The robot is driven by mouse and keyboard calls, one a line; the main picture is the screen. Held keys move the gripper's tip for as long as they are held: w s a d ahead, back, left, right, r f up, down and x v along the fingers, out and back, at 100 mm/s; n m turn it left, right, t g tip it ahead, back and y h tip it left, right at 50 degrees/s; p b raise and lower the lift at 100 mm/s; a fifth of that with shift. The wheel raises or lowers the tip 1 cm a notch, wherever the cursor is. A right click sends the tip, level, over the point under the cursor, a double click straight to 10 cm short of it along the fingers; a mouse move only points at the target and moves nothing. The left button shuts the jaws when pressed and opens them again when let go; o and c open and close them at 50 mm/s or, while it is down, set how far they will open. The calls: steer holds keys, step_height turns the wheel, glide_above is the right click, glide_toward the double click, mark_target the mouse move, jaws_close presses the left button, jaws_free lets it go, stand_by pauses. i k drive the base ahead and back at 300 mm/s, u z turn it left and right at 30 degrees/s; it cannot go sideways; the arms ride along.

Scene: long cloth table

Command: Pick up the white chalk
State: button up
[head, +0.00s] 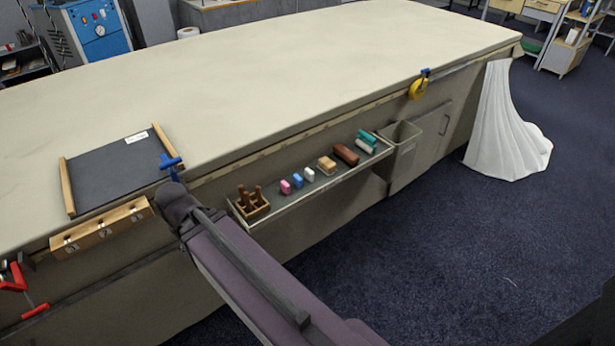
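The white chalk (309,174) is a small white block on the narrow shelf along the long table's side. It lies to the right of a blue piece (297,181) and a pink piece (285,187), and to the left of a tan block (327,165). Nothing covers it in the head view. My arm reaches in from the bottom, with its dark joint near the table edge left of the shelf. My gripper itself does not show, and nothing of mine touches the chalk.
The shelf (270,210) also holds a wooden holder (252,207) at its left end, a brown roll (346,154) and green rolls (364,145). A grey bin (403,145) hangs at its right. A slate board (110,175) lies on the cloth table (260,75); most of the tabletop is clear.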

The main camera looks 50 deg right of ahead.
mark_target(309, 174)
steer(key=u, duration=0.1)
steer(key=k, duration=1.35)
steer(key=z, duration=0.95)
steer(key=i, duration=1)
